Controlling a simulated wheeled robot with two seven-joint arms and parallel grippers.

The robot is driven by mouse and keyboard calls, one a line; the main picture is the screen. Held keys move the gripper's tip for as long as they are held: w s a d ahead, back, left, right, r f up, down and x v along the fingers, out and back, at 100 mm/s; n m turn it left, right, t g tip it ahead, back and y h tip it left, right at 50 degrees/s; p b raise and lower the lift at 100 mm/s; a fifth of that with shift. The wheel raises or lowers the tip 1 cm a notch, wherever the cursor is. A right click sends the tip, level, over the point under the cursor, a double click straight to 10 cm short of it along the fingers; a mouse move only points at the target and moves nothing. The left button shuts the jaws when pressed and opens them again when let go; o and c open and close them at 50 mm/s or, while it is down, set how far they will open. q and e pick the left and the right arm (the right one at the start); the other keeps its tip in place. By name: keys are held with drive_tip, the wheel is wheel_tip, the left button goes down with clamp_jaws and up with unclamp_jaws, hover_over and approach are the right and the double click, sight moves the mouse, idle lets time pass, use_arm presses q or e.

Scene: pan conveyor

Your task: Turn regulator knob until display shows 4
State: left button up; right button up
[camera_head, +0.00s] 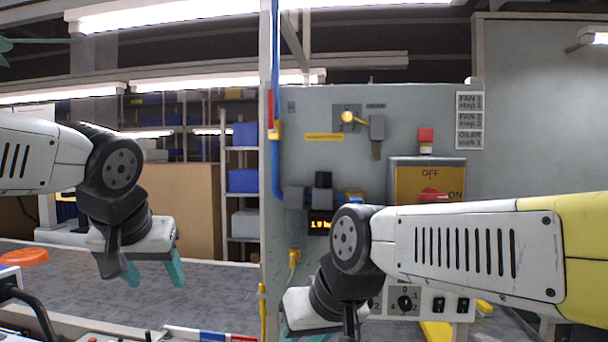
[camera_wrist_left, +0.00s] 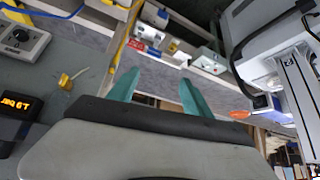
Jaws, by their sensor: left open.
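The display (camera_head: 320,224) is a small dark box with amber characters on the grey panel. It appears to start with 1, but the rest is hard to read. It also shows tilted at the left edge of the left wrist view (camera_wrist_left: 17,104). A black knob (camera_head: 323,180), apparently the regulator's, stands just above the display. My left gripper (camera_head: 155,278) is open and empty, left of the panel and well away from the knob. Its teal fingers show apart in the left wrist view (camera_wrist_left: 159,80). My right gripper (camera_head: 305,326) is low, below the display; its fingers are mostly hidden.
A selector dial (camera_head: 405,303) sits on a panel box behind my right arm. A yellow OFF/ON switch box (camera_head: 428,182), a red button (camera_head: 426,135) and a yellow-tipped lever (camera_head: 348,117) are on the panel. A blue pipe (camera_head: 276,150) runs along its left edge.

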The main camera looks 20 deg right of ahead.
use_arm(q)
drive_tip(key=w+d+r+t, duration=0.2)
drive_tip(key=w+d+r, duration=0.45)
drive_tip(key=d, duration=0.35)
drive_tip(key=m+t+h, duration=0.1)
drive_tip(key=t+h, duration=0.1)
drive_tip(key=t, duration=0.2)
approach(324, 173)
drive_tip(key=w, duration=0.3)
drive_tip(key=x, duration=0.5)
drive_tip(key=d+f+x, duration=0.1)
drive_tip(key=x, duration=0.1)
drive_tip(key=shift+f, duration=0.1)
clamp_jaws()
